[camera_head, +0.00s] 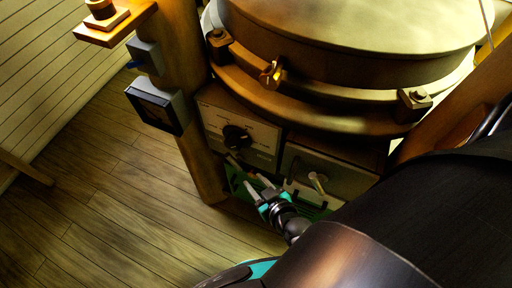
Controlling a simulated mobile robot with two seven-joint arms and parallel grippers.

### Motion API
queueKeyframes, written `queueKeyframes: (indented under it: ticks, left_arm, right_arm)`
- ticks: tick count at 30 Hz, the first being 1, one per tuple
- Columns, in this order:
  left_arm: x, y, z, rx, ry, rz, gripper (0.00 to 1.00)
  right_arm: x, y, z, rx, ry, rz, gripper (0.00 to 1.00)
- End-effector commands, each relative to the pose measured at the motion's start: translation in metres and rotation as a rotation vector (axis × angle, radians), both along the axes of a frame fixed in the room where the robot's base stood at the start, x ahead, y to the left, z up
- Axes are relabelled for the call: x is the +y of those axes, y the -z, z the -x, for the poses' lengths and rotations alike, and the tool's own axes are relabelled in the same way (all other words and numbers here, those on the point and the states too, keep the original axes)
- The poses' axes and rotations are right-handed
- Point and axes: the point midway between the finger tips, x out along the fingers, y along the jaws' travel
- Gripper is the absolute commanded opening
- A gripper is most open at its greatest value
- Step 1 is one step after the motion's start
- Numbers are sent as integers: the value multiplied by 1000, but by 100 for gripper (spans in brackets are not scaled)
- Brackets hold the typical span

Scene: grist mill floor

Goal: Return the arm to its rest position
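My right gripper (254,180) is low in the middle of the head view, with dark joints and teal parts. Its two fingers are apart and I see nothing between them. The fingertips are in front of the lower edge of a pale panel with a black dial (236,137); whether they touch anything I cannot tell. My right arm (400,225) comes in from the lower right and hides much of that corner. My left gripper is not in view.
A round millstone casing (340,95) with brass fittings stands above the panels. A second panel has a pale lever (318,182). Something green (236,180) lies low behind the gripper. A wooden post (180,75) carries a dark-faced box (155,107). The plank floor (100,200) at left is mostly clear.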

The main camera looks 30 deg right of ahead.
Motion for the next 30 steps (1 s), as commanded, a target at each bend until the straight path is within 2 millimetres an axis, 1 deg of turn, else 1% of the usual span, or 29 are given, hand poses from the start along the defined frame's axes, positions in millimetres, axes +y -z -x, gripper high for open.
queueKeyframes:
  ticks: [10,12,14,17,18,19,20,21,23,24,26,27,30]
  left_arm:
    - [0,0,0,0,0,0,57]
    - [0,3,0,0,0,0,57]
    - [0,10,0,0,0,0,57]
    - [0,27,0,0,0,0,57]
    - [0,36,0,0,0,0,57]
    - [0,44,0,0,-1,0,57]
    - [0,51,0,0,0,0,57]
    - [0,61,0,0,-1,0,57]
    - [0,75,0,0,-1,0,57]
    - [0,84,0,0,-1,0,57]
    - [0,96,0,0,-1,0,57]
    - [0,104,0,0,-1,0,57]
    - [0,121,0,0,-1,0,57]
  right_arm:
    - [0,1,0,2,-1,0,40]
    - [1,9,3,15,-5,-1,40]
    - [3,26,8,44,-14,-2,40]
    - [9,76,28,140,-41,-8,40]
    - [10,102,39,190,-53,-9,40]
    - [11,123,49,235,-64,-9,40]
    - [12,144,61,282,-72,-8,40]
    - [12,171,76,344,-84,-7,40]
    - [10,208,101,438,-96,-1,40]
    - [8,232,119,500,-102,5,40]
    - [3,264,146,593,-109,16,40]
    - [-2,283,164,651,-111,27,40]
    - [-15,319,204,779,-110,55,40]
